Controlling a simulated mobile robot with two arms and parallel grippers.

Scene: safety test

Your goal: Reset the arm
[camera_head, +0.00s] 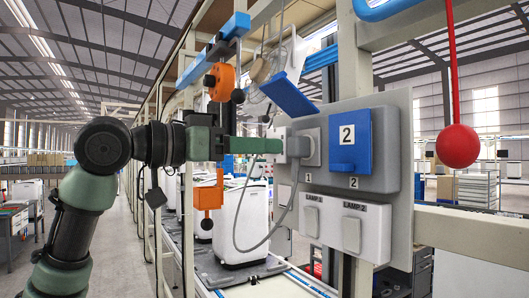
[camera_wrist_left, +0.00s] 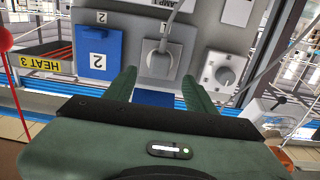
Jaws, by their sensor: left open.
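My left arm (camera_head: 84,190) reaches in from the left in the head view, with dark green links. My left gripper (camera_head: 272,146) points at the grey panel, its fingertips close to the plug and socket (camera_head: 306,147). In the wrist view the two green fingers of the gripper (camera_wrist_left: 160,88) are spread with nothing between them. The plug (camera_wrist_left: 160,60) with its grey cable lies just beyond the fingertips. I cannot tell whether the fingers touch the panel. My right gripper is not seen.
The grey panel (camera_head: 395,150) carries a blue cover marked 2 (camera_head: 350,141) and LAMP switches (camera_head: 352,235). A grey cable (camera_head: 238,215) hangs below the plug. A red ball (camera_head: 458,146) hangs at the right. A white-and-grey knob (camera_wrist_left: 225,76) shows in the wrist view.

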